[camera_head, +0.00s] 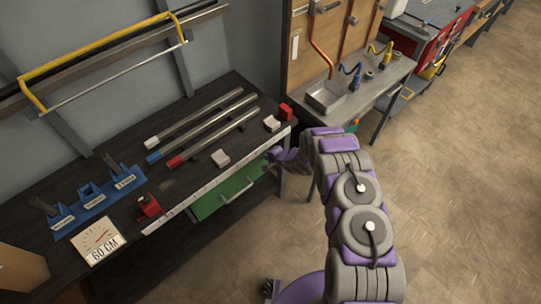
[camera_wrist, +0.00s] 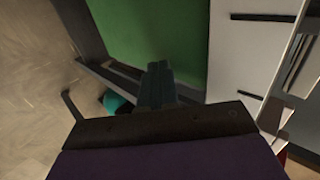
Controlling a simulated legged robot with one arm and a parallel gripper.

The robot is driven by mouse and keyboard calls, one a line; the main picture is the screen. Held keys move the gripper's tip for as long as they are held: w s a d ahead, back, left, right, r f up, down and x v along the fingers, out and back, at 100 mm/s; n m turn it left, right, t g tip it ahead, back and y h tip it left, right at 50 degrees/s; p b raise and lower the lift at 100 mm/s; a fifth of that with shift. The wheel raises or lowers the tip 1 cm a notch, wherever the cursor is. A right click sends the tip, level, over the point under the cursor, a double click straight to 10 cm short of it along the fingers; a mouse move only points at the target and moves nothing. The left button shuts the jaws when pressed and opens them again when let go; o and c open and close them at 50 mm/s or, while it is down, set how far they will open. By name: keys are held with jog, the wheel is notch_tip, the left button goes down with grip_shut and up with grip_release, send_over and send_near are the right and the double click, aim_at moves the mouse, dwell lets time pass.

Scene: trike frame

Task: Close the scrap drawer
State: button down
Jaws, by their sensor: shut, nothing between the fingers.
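The green drawer (camera_head: 212,202), with a pale bar handle (camera_head: 236,190), is under the front edge of the dark workbench in the head view. How far out it stands is hard to tell. A large green panel (camera_wrist: 150,32), likely part of the drawer, fills the upper middle of the wrist view. My gripper (camera_head: 276,156) is at the drawer's right end, by the bench's front edge, partly hidden by my arm. In the wrist view my gripper's fingers (camera_wrist: 158,72) are together and empty, pointing at the panel's lower edge. Contact cannot be told.
The workbench (camera_head: 120,167) carries several bars, a blue holder (camera_head: 98,198), red blocks and a 60 CM sign (camera_head: 101,241). A grey side table (camera_head: 372,92) with a metal tray (camera_head: 326,96) stands beyond my gripper. The floor at right is clear.

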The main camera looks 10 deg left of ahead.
jog(key=s+d+f+p+v, duration=0.1)
jog(key=f+p+v, duration=0.1)
jog(key=v, duration=1)
jog(key=w+d+r+n+h, duration=0.25)
jog(key=d+r+h, duration=0.25)
jog(key=d+r, duration=0.75)
jog(key=s+d+r+g+h+b, duration=0.1)
jog(key=s+d+r+h, duration=0.1)
jog(key=s+d+r, duration=0.35)
jog(key=s+d+r+h+b, duration=0.1)
jog(key=s+d+r+h, duration=0.15)
jog(key=r, duration=0.65)
jog(key=s+d+r+n+g, duration=0.1)
jog(key=s+r+g, duration=0.1)
jog(key=s+r, duration=0.35)
jog(key=s+r+n+g, duration=0.1)
jog(key=s+r, duration=0.2)
jog(key=s, duration=0.6)
jog(key=s+a+r+n+g+y, duration=0.1)
jog(key=s+a+r+g, duration=0.1)
jog(key=s, duration=0.9)
jog(key=s+a+r+n+g+y, duration=0.1)
jog(key=s+a+r+n, duration=0.1)
jog(key=s, duration=1)
jog(key=shift+a+r+g+b, duration=0.2)
jog(key=shift+r+g+b, duration=0.2)
jog(key=shift+r, duration=0.3)
jog(key=shift+n, duration=0.25)
